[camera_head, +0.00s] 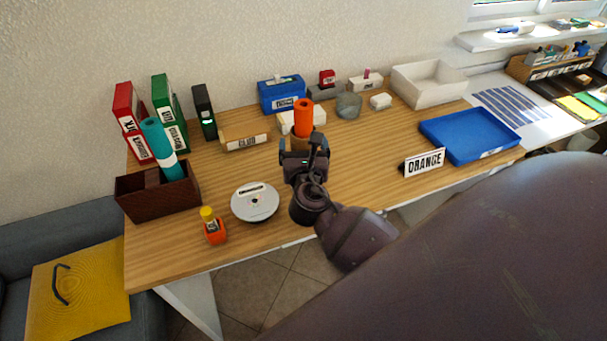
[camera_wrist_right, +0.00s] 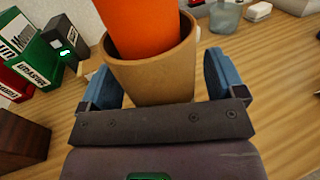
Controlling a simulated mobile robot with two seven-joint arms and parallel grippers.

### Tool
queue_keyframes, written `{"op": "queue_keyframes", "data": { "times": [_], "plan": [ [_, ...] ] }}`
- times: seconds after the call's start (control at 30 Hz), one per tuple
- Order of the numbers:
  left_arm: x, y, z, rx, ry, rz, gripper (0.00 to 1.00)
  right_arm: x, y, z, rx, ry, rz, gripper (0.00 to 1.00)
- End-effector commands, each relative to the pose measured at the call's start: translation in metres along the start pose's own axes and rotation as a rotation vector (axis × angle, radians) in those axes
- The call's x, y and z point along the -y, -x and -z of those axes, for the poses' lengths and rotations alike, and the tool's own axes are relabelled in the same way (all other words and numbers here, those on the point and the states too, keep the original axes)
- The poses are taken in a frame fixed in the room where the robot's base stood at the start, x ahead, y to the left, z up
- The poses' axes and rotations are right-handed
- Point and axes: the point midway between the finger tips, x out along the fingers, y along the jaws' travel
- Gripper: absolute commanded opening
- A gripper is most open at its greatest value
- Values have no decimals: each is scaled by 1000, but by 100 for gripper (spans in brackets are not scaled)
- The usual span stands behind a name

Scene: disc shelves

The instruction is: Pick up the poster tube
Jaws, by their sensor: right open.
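An orange tube (camera_head: 303,117) stands upright in a tan cylindrical holder (camera_head: 300,143) on the wooden table. In the right wrist view the orange tube (camera_wrist_right: 145,25) rises from the tan holder (camera_wrist_right: 152,78), close in front of the palm. My right gripper (camera_head: 303,152) is open, with one blue-padded finger on each side of the holder. In the wrist view the gripper (camera_wrist_right: 160,82) shows gaps near the holder; contact cannot be told. A teal tube (camera_head: 162,149) with a pale band leans in a dark brown box (camera_head: 150,203) at the left. My left gripper is not in view.
A disc (camera_head: 254,202) and an orange bottle with yellow cap (camera_head: 213,226) lie left of my right arm. Red and green binders (camera_head: 168,104), a blue box (camera_head: 282,94) and a glass (camera_head: 348,105) line the back. A blue tray (camera_head: 468,135) and ORANGE sign (camera_head: 424,161) are right.

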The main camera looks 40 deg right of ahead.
Motion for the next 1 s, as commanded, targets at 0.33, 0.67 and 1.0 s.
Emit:
{"op": "queue_keyframes", "data": {
  "times": [0.33,0.67,1.0],
  "plan": [
    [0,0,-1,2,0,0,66,0,1,0,0,0,0,49],
    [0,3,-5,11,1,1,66,0,1,0,1,0,0,20],
    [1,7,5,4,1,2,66,0,0,-28,5,-3,1,20]
  ]
}}
